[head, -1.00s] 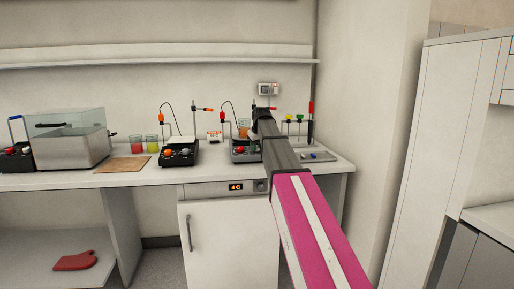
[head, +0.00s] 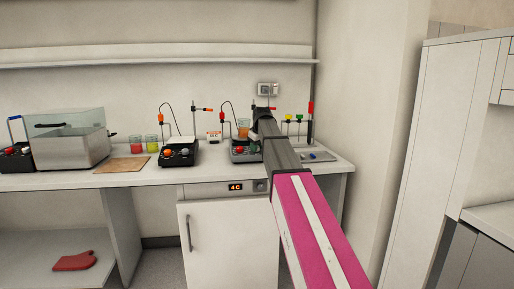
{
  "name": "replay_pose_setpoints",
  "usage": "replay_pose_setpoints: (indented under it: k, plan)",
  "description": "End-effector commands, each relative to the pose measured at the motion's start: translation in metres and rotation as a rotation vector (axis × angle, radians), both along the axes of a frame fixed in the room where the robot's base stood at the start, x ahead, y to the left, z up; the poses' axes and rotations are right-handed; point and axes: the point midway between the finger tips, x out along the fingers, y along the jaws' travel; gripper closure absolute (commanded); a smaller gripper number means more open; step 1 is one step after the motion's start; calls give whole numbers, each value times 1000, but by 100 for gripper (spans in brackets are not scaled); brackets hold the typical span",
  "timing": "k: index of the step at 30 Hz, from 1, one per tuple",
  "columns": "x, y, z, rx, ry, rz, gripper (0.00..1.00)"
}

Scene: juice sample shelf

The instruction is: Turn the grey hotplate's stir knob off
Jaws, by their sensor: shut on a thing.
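The grey hotplate (head: 236,157) stands on the bench, left of my arm. A red knob (head: 239,150) shows on its front, and a second, paler knob beside it is partly lost against my arm. A glass of orange liquid (head: 243,129) is at its back. My gripper (head: 262,113) is at the far end of my arm, at the hotplate's right side. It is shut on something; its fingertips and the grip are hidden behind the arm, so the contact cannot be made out.
A black hotplate (head: 180,158) with coloured knobs stands to the left. Red (head: 136,145) and yellow-green (head: 152,144) drinks, a brown board (head: 122,165) and a clear-lidded bath (head: 70,140) are further left. A rack with coloured tops (head: 299,118) stands right of my arm.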

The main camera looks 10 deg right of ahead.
Motion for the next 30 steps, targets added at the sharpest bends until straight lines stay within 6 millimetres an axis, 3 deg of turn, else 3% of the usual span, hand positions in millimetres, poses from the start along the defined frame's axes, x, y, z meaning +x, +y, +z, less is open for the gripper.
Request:
replay_pose_setpoints:
  k: [1,3,16,30]
  plan:
    - [0,0,0,0,0,0,61]
    - [0,0,0,0,0,0,39]
    - [-3,-1,8,0,-1,-1,39]
    - [-34,-5,79,0,-1,0,39]
